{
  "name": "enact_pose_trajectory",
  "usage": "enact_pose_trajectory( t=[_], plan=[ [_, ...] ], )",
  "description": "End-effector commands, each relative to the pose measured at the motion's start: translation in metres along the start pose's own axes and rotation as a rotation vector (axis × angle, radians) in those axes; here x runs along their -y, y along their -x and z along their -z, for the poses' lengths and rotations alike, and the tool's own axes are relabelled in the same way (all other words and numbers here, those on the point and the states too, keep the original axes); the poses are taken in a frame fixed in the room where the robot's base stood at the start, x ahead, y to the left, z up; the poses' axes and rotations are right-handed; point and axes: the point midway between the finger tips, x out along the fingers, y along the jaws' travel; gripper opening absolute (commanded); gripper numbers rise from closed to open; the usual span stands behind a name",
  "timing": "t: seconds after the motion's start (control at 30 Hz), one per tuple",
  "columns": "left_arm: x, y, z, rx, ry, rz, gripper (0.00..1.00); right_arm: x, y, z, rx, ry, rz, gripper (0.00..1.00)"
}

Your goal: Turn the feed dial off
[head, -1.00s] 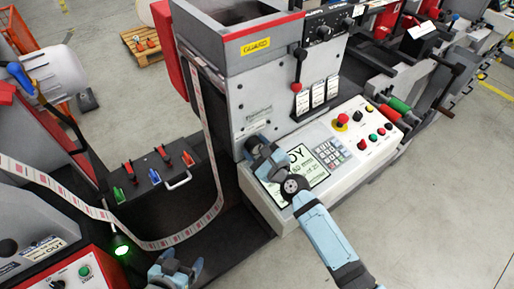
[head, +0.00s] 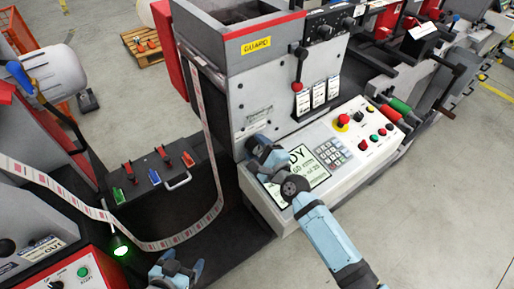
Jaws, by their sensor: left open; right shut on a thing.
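The label rewinder (head: 262,85) stands in the middle, with a sloped white control panel (head: 285,218) on its right front. My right gripper (head: 252,147) is at the machine's front face, just left of the panel's screen (head: 308,165). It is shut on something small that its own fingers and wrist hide. No feed dial can be named for sure: its label is not readable, and black knobs show on the upper black strip (head: 324,31) and on the red-edged box (head: 57,284) at lower left. My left gripper (head: 178,270) is open and empty, low at the bottom left.
A red and yellow emergency button (head: 342,122) and several coloured buttons sit right of the keypad (head: 335,151). A label web (head: 216,165) hangs in a loop between the machines. A green lamp (head: 121,250) glows near my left gripper.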

Motion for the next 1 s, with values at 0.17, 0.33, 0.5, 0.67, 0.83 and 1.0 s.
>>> enact_pose_trajectory(
  t=[0.17,0.33,0.5,0.67,0.83,1.0],
  plan=[
    [0.000,0.000,0.000,0.000,0.000,0.001,0.80,0.000,0.000,0.000,-0.001,0.000,-0.001,0.31],
    [0.001,0.000,0.000,0.000,-0.001,0.001,0.80,0.000,0.000,0.000,0.000,-0.001,-0.001,0.80],
    [0.001,0.000,0.000,0.000,-0.001,0.001,0.80,0.000,0.000,0.000,0.000,-0.001,-0.001,0.80],
    [0.001,0.000,0.000,0.000,-0.001,0.002,0.80,-0.001,0.004,0.000,0.000,-0.002,-0.001,0.80],
    [0.001,-0.002,-0.002,0.000,-0.001,0.002,0.80,-0.002,0.027,0.001,-0.001,-0.002,-0.001,0.80],
    [0.001,-0.004,-0.007,0.001,0.000,0.000,0.80,-0.003,0.067,0.002,-0.002,-0.001,-0.003,0.80]
  ],
)
